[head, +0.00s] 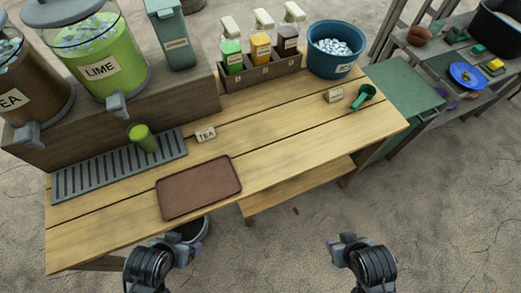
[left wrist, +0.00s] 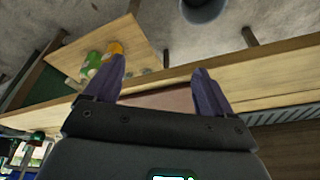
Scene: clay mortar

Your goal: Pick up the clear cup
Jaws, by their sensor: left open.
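A green cup (head: 143,138) stands, slightly tilted in the picture, on the grey slatted drip tray (head: 105,172) below the lime dispenser (head: 100,68). I cannot tell whether it is clear with green liquid inside, and I see no other cup that looks clear. My left gripper (head: 182,250) is below the table's front edge, well apart from the cup. In the left wrist view its two purple fingers (left wrist: 159,68) are spread with nothing between them. My right gripper (head: 345,243) is off the table's front at the right; its fingers are too unclear to judge.
A brown tray (head: 199,188) lies at the table's front, next to a TEA card (head: 206,134). A bottle rack (head: 262,72), a blue ice bucket (head: 336,50) and a green scoop (head: 363,96) are farther back. The table's middle right is clear.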

